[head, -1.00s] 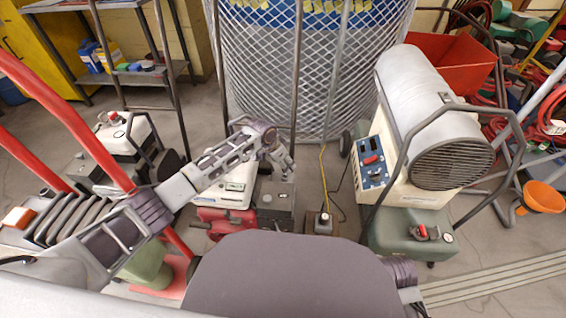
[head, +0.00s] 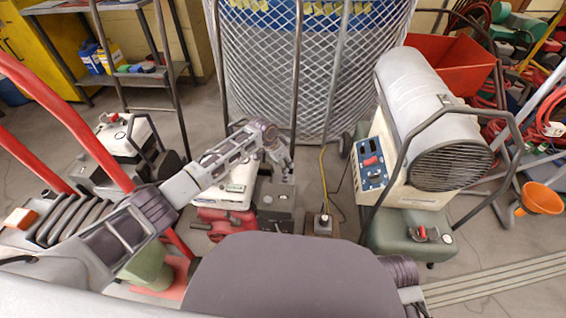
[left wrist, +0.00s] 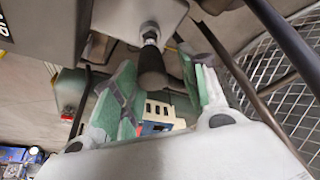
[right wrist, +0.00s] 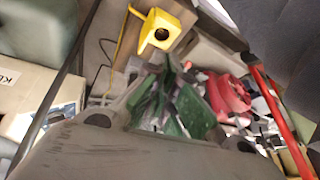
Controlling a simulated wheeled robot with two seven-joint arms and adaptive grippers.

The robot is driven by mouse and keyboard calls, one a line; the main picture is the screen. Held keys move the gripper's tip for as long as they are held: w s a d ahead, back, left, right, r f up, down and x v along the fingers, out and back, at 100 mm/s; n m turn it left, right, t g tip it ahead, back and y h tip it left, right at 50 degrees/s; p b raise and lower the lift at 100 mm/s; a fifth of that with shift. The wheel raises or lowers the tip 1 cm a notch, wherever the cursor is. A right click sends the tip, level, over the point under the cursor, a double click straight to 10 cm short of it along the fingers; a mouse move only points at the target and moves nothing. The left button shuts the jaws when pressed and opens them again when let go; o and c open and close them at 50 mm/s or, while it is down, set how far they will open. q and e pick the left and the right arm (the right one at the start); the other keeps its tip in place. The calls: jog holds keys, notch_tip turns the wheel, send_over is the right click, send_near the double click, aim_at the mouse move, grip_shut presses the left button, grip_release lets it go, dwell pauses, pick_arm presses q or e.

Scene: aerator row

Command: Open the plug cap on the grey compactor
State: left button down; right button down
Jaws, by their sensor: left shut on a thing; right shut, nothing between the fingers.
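A grey box-shaped machine (head: 276,218), which looks like the compactor, stands low in the middle of the head view, with small round fittings on top. My left gripper (head: 287,170) is at its far edge. In the left wrist view a dark cylindrical piece (left wrist: 151,68) on a silver stem sits between the green fingers of my left gripper (left wrist: 160,82), which is shut on it. A grey body (left wrist: 120,10) is behind the stem. I cannot tell whether this piece is the plug cap. My right gripper (right wrist: 172,100) is shut and empty in the right wrist view.
A yellow fitting with a dark hole (right wrist: 160,32) lies beyond my right gripper. In the head view a white and red machine (head: 228,190) is left of the grey box, a heater (head: 430,110) is at right, and a mesh-wrapped drum (head: 310,75) is behind.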

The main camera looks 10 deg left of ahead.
aim_at(285, 162)
pick_arm(q)
jog(key=shift+w+r+g+p, duration=0.25)
jog(key=shift+r+g+p, duration=0.1)
jog(key=shift+g+p, duration=0.15)
jog(key=shift+a, duration=0.1)
jog(key=shift+w+r+g, duration=0.2)
jog(key=shift+g, duration=0.2)
pick_arm(e)
jog(key=r, duration=0.3)
jog(key=shift+d+r, duration=0.1)
jog(key=shift+d, duration=0.25)
pick_arm(q)
jog(key=g+b, duration=0.1)
jog(key=b, duration=0.2)
jog(key=w+r+g+b, duration=0.1)
jog(key=b, duration=0.2)
jog(key=shift+w+a+r+n+g, duration=0.1)
jog(key=shift+w+n+g, duration=0.1)
jog(key=shift+n+g, duration=0.2)
jog(key=shift+r+b, duration=0.1)
jog(key=shift+b, duration=0.25)
pick_arm(e)
jog(key=w+a+f+m+t+y, duration=0.1)
jog(key=a+f+t, duration=0.1)
jog(key=f, duration=1.2)
jog(key=shift+w+a+y, duration=0.15)
jog(key=shift+a+y, duration=0.15)
jog(key=shift+a, duration=0.4)
